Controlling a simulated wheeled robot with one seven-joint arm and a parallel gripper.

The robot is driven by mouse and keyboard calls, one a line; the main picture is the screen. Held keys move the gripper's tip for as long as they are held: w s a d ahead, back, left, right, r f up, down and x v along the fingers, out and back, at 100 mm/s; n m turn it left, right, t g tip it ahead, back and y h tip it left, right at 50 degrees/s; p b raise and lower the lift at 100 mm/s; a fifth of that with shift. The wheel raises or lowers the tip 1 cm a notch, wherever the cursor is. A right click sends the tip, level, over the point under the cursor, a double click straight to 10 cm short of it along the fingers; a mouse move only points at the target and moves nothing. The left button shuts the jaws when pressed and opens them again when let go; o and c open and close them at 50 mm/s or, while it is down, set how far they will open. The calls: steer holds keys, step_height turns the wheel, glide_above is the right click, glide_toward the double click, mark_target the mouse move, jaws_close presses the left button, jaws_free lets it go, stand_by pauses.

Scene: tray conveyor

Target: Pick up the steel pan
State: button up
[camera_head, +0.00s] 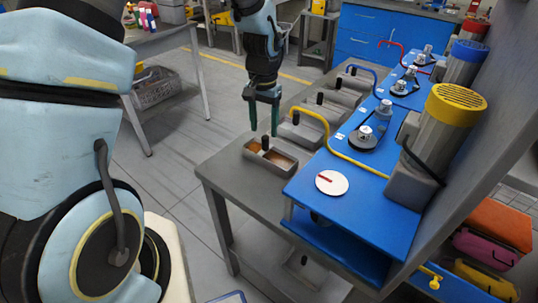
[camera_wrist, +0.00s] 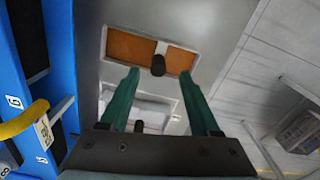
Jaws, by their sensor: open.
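The nearest steel pan (camera_head: 288,166) is a shallow rectangular tray with orange-brown contents and a black upright knob (camera_head: 265,143). It sits at the near end of the grey table. In the wrist view the pan (camera_wrist: 106,42) lies at the top, its knob (camera_wrist: 158,65) appearing between the fingertips. My gripper (camera_head: 264,130) has green fingers, points down and is open and empty. In the head view it hangs around the pan's far side, apparently above it. In the wrist view the open fingers (camera_wrist: 160,74) show apart from the knob. Several similar pans (camera_head: 302,134) stand in a row behind.
A blue raised shelf (camera_head: 310,206) with grey motors (camera_head: 445,125), dials and a yellow curved pipe (camera_head: 312,113) borders the pans on the right. A white disc (camera_head: 331,183) lies on it. The floor left of the grey table (camera_head: 225,182) is open.

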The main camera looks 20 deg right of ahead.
mark_target(265, 137)
steer(key=shift+d+f+p, duration=0.2)
steer(key=shift+f+p, duration=0.9)
steer(key=shift+f, duration=1.5)
jaws_close()
